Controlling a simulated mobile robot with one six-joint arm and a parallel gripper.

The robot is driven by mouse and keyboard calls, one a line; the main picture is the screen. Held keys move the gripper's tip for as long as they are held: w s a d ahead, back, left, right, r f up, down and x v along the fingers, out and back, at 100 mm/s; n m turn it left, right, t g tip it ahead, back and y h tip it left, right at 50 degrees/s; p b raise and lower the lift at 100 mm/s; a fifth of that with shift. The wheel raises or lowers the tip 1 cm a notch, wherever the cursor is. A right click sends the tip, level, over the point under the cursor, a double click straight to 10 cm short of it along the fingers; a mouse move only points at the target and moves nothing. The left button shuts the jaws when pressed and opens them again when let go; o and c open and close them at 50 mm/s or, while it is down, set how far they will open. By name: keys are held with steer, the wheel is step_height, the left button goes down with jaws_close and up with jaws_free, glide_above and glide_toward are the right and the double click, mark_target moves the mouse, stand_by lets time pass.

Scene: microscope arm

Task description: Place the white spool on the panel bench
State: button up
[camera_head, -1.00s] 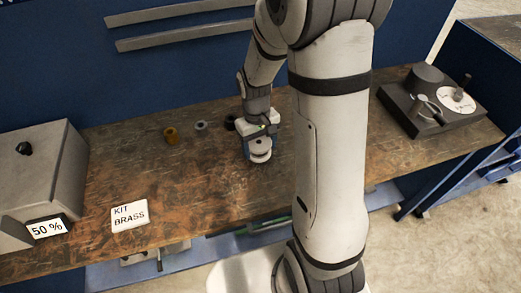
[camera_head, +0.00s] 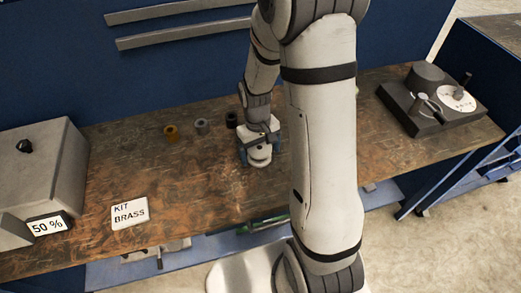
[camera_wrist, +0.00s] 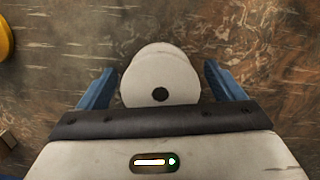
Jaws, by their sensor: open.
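The white spool (camera_wrist: 158,62) stands upright on the wooden panel bench (camera_head: 190,190), its dark centre hole facing the wrist camera. In the head view, the spool (camera_head: 259,162) shows just under my wrist. My gripper (camera_wrist: 160,88) is open, with one blue finger on each side of the spool. Narrow gaps show between the fingers and the spool. In the head view my gripper (camera_head: 258,154) is low over the middle of the bench. The spool's far side and base are partly hidden.
A brass bushing (camera_head: 172,134), a grey one (camera_head: 202,126) and a black one (camera_head: 232,119) stand behind left. A "KIT BRASS" card (camera_head: 130,213) and grey box (camera_head: 40,170) are left. A dark fixture (camera_head: 432,98) is right.

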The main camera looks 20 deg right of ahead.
steer(key=shift+r, duration=0.15)
step_height(320, 180, up, 12)
steer(key=w, duration=0.2)
steer(key=s+r+m+t, duration=0.1)
steer(key=s+r+t, duration=0.1)
steer(key=s+r, duration=0.2)
steer(key=s+r+m+t, duration=0.1)
steer(key=s+r, duration=0.3)
steer(key=s, duration=0.6)
steer(key=shift+s+r+t, duration=0.25)
steer(key=shift+s+t, duration=0.15)
steer(key=shift+t, duration=0.3)
